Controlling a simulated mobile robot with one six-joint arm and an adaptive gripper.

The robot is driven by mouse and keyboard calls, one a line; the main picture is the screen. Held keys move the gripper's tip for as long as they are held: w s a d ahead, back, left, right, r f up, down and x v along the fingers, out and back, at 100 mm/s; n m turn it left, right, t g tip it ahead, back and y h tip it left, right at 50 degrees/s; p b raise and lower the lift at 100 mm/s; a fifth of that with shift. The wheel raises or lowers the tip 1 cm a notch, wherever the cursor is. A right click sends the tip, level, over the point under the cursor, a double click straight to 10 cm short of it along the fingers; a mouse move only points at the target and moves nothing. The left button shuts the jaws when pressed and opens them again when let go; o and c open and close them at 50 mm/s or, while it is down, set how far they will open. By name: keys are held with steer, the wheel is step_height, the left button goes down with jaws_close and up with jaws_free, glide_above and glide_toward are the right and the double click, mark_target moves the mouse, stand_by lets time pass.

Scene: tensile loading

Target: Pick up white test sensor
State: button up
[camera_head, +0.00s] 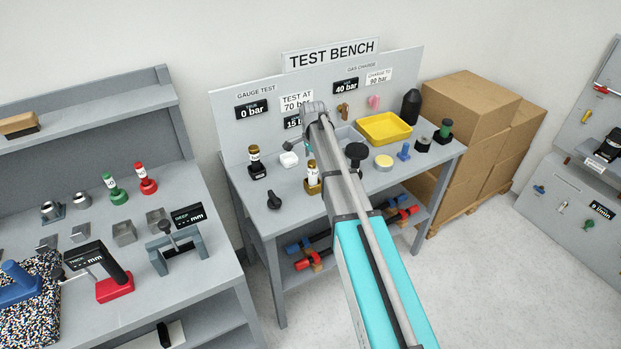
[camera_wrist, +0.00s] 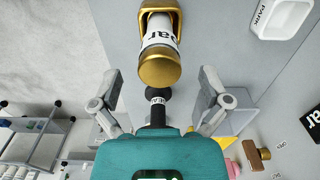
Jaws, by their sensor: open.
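A brass sensor with a white label band (camera_head: 312,178) stands on the test bench, left of my arm. It also shows in the wrist view (camera_wrist: 160,45), at the top centre, just beyond the fingertips.
A white tray marked PARK (camera_wrist: 283,15) lies beside the brass sensor. A black knob (camera_wrist: 156,96) shows low between the fingers. A yellow tray (camera_head: 384,128), black knob (camera_head: 356,153) and blue piece (camera_head: 404,152) stand right of my arm. The sign panel (camera_head: 243,120) backs the bench.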

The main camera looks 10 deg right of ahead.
mark_target(314, 172)
steer(key=shift+f, duration=0.15)
step_height(314, 172, down, 5)
steer(key=b, duration=0.5)
steer(key=shift+s+d, duration=0.1)
steer(key=shift+d, duration=0.05)
stand_by(0.4)
steer(key=c, duration=1.3)
